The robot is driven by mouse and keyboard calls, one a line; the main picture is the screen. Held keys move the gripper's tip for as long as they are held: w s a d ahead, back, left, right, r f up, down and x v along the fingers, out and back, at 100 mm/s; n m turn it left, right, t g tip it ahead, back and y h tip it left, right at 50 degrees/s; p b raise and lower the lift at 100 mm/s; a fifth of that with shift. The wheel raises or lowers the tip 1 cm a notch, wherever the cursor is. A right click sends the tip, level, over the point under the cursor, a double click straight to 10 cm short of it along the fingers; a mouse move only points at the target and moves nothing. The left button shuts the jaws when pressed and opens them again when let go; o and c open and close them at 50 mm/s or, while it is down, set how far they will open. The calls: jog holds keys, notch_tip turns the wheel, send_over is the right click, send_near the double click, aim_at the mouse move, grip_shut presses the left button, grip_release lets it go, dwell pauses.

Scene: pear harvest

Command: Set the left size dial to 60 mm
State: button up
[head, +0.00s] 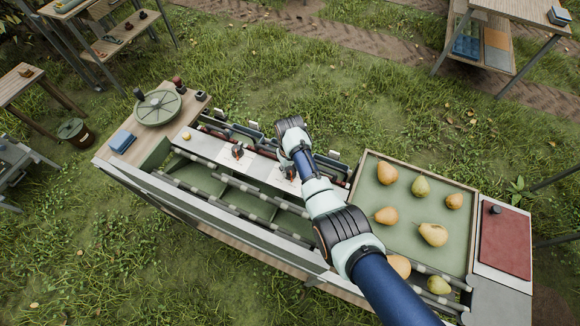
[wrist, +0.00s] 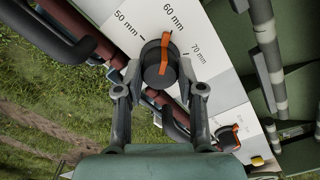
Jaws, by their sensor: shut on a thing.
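A dark round dial (wrist: 160,66) with an orange pointer sits on a white panel (wrist: 215,70) in the wrist view. The labels 50 mm, 60 mm and 70 mm are printed around it. Its pointer is directed about toward 60 mm. My gripper (wrist: 160,80) is shut on this dial, one finger on each side. A second dial (wrist: 228,138) with an orange pointer is lower right; its labels are not readable. In the head view the second dial (head: 237,152) is left of my arm, and the gripped one is largely hidden beside the arm.
A green tray (head: 448,187) with several pears stands right of my arm. Rollers and green channels (head: 250,195) run along the near side of the panel. A round green turntable (head: 157,107) and a blue stack (head: 121,141) are at the left end.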

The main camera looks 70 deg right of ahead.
aim_at(290, 169)
jog(key=shift+m, duration=0.6)
jog(key=o, duration=1.1)
jog(key=shift+o, duration=0.2)
jog(key=shift+r, duration=0.1)
notch_tip(290, 169, up, 12)
